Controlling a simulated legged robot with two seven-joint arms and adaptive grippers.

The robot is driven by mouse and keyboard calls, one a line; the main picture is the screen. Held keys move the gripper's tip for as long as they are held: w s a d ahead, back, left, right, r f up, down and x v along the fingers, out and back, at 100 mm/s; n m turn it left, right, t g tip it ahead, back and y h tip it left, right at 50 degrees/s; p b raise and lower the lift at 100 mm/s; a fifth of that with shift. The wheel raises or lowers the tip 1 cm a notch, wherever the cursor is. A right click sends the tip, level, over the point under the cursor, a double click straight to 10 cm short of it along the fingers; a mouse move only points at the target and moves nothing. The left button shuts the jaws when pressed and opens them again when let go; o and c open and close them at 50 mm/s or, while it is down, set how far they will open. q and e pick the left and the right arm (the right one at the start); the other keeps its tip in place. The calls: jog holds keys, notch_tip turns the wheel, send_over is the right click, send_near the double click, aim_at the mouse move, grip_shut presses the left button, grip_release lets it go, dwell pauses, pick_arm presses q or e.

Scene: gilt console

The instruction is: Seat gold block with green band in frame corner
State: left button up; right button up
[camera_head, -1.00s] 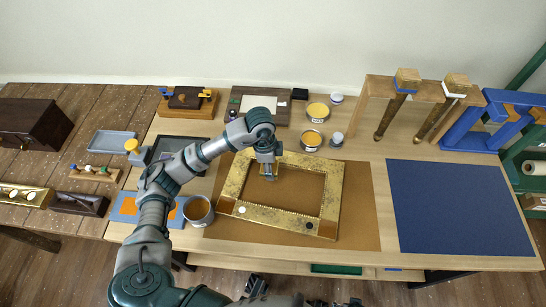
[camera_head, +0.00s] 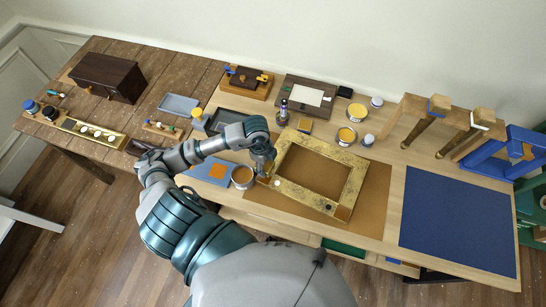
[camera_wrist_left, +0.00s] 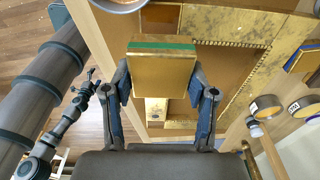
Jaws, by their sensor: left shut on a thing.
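The gold block with a green band (camera_wrist_left: 163,70) is between the fingers of my left gripper (camera_wrist_left: 163,88) in the left wrist view; the green band runs along its far top edge. In the head view the left gripper (camera_head: 263,172) is at the near left corner of the gilt frame (camera_head: 352,185), and the block is hard to make out there. The frame lies flat; its gold rails (camera_wrist_left: 235,24) show beyond the block in the wrist view. I cannot tell whether the block touches the frame.
A brown mat (camera_head: 374,205) lies under the frame. An open tin (camera_head: 243,177) stands just left of the gripper. Yellow-topped tins (camera_head: 346,136) stand behind the frame. A small blue-edged block (camera_head: 305,125) lies beyond its far left corner. The blue mat (camera_head: 458,220) at right is clear.

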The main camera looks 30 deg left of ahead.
pick_arm(q)
jog(key=shift+f, duration=0.25)
jog(key=f+b, duration=0.3)
jog(key=shift+a+f, duration=0.15)
jog(key=shift+a, duration=0.15)
notch_tip(320, 180, down, 3)
jog(key=b, duration=0.3)
jog(key=shift+d, duration=0.15)
jog(key=shift+f, duration=0.45)
jog(key=shift+f, duration=0.1)
jog(key=o, duration=1.2)
jog(key=shift+o, duration=0.2)
